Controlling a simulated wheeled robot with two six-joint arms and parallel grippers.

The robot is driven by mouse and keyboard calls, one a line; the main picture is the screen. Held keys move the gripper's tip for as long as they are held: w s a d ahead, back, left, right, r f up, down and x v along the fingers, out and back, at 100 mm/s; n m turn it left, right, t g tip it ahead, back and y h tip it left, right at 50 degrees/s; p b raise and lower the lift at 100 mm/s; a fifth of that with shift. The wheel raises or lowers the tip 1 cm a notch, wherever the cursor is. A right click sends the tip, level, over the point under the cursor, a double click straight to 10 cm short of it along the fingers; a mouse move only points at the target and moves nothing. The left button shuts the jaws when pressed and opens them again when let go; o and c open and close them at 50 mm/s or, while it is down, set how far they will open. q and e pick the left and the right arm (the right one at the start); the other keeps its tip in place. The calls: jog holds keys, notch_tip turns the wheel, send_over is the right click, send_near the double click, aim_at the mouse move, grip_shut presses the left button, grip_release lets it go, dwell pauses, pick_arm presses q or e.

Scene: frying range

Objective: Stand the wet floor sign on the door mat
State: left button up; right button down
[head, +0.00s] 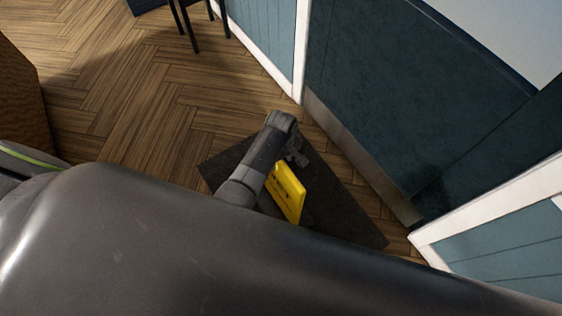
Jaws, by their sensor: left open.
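The yellow wet floor sign (288,190) shows over the dark door mat (340,205), in the lower middle of the head view. It looks upright and a little tilted. Its left side and lower end are partly hidden by my arm and body, so I cannot tell exactly how its feet meet the mat. My left gripper (298,158) is open just above and beside the sign's top edge, and a small gap or light contact cannot be told apart. My right gripper is not in view.
A dark teal door with a metal kick plate (350,150) stands right behind the mat, between white frames. A white-trimmed blue panel (500,245) is at the right. Dark stool legs (190,28) stand at the top. The herringbone wood floor (130,100) at left is clear.

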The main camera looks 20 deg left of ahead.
pick_arm(q)
notch_tip(320, 180, up, 8)
jog(key=shift+f+p, duration=0.2)
jog(key=shift+p, duration=0.65)
jog(key=shift+r, duration=0.3)
jog(key=shift+w+a, duration=0.15)
jog(key=shift+a, duration=0.05)
jog(key=w+a+r+m+t, duration=0.3)
jog(key=a+r+m+t, duration=0.15)
jog(key=a+t, duration=0.4)
jog(key=s+a+f+m+g, duration=0.2)
jog(key=s+f, duration=0.5)
jog(key=f, duration=0.4)
jog(key=s+a+f+m+g, duration=0.1)
jog(key=s+a+f, duration=0.1)
jog(key=s+f, duration=0.7)
jog(key=s+a+f+g, duration=0.1)
jog(key=s+f, duration=0.3)
jog(key=s, duration=0.4)
jog(key=s+a+f+m+g, duration=0.1)
jog(key=s+f, duration=0.3)
jog(key=s, duration=0.4)
jog(key=s+a+f+m+g+y, duration=0.1)
jog(key=s+a+f+g, duration=0.1)
jog(key=s+f, duration=0.3)
jog(key=s, duration=0.3)
jog(key=shift+s, duration=0.15)
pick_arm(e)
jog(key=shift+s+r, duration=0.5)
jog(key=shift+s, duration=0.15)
